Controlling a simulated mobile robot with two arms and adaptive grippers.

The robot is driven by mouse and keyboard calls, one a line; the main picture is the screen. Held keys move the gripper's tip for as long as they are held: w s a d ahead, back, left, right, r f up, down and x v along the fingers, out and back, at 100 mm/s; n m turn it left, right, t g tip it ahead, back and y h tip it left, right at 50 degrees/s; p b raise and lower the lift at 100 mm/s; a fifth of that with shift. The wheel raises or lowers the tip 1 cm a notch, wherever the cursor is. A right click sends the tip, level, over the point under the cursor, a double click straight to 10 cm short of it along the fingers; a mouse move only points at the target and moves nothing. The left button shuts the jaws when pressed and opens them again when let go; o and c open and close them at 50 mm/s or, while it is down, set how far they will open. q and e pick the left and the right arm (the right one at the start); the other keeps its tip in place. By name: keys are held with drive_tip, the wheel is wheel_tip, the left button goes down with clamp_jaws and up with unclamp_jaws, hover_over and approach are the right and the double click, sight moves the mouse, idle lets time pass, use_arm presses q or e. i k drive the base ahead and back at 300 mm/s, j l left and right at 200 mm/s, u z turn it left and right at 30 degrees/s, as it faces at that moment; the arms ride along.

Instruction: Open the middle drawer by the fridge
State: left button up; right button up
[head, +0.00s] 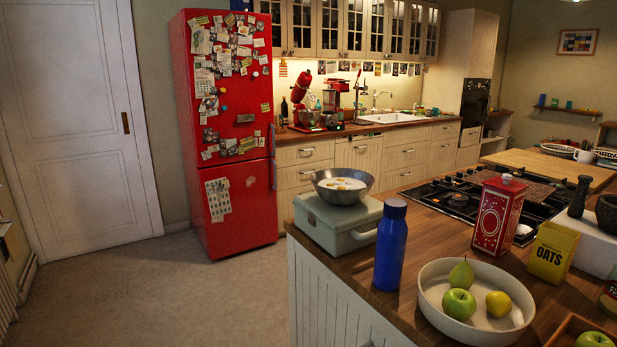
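The red fridge (230,130) stands against the back wall, left of a row of cream cabinets. The drawer stack beside it has a top drawer (295,157) and a middle drawer (290,178) just below. Both look shut, with their fronts flush. The lower part of the stack is hidden behind the island and the things on it. Neither of my grippers is in view.
The island (400,262) fills the right foreground. On its near end are a pale green box (328,225) with a metal bowl (343,196), a blue bottle (390,245) and a white fruit bowl (435,300). The floor (170,290) left of the island is clear up to the fridge.

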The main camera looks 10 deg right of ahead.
sight(291, 176)
drive_tip(key=i+j+u, duration=0.2)
drive_tip(key=i+u, duration=0.15)
drive_tip(key=i, duration=0.2)
drive_tip(key=i+u, duration=0.35)
drive_tip(key=i, duration=0.2)
drive_tip(key=i+u, duration=0.1)
drive_tip(key=i, duration=1.9)
drive_tip(key=i+z, duration=1)
drive_tip(key=i+j+z, duration=0.35)
drive_tip(key=i+z, duration=0.15)
drive_tip(key=i+l+z, duration=0.25)
drive_tip(key=i+z, duration=0.2)
drive_tip(key=i+l+z, duration=0.1)
drive_tip(key=i+z, duration=0.35)
drive_tip(key=i+j+z, duration=0.15)
drive_tip(key=i+z, duration=0.3)
drive_tip(key=i, duration=0.1)
